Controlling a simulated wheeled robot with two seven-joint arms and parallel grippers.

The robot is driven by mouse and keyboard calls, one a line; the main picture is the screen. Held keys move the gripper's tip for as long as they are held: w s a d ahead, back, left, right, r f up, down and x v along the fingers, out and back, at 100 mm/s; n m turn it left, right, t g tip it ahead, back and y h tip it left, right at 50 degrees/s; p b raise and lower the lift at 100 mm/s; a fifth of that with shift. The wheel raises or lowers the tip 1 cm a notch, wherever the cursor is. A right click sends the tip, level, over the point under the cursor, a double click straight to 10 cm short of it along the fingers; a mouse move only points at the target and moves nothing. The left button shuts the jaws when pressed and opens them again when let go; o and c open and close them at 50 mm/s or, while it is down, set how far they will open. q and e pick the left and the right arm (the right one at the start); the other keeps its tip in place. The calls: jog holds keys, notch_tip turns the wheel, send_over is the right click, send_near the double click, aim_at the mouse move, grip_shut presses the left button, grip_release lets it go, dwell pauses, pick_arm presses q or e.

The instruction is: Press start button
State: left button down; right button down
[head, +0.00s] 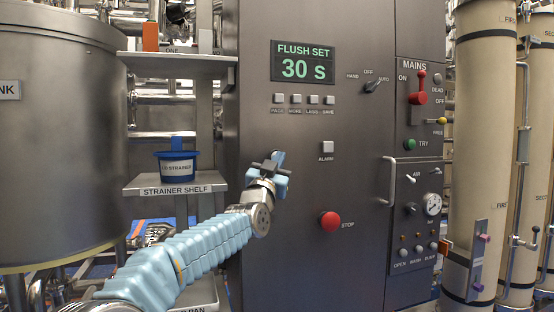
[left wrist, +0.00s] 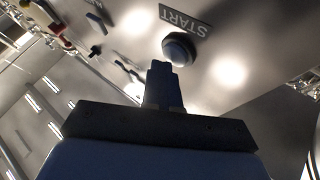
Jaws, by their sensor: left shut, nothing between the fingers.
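The start button (left wrist: 180,47) is a round dark blue cap in a ring, below a START label (left wrist: 184,20), in the left wrist view. My right gripper is not in view.
The cabinet's display (head: 303,62) reads FLUSH SET 30 S. A white alarm button (head: 327,147) and a red stop button (head: 330,221) are to the right of my gripper. A strainer shelf (head: 175,184) with a blue tub (head: 176,168) is at the left. A door handle (head: 391,180) sticks out at the right.

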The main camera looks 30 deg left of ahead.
pick_arm(q)
jog(key=shift+w+a, duration=0.1)
dwell(0.6)
jog(key=shift+w+a+r, duration=0.1)
jog(key=shift+a, duration=0.15)
jog(key=shift+f+b, duration=0.25)
jog(key=shift+b, duration=0.25)
jog(key=shift+d, duration=0.1)
jog(key=s+d+b, duration=0.1)
jog(key=s+d, duration=0.3)
jog(key=shift+d+b, duration=0.3)
jog(key=shift+b, duration=0.05)
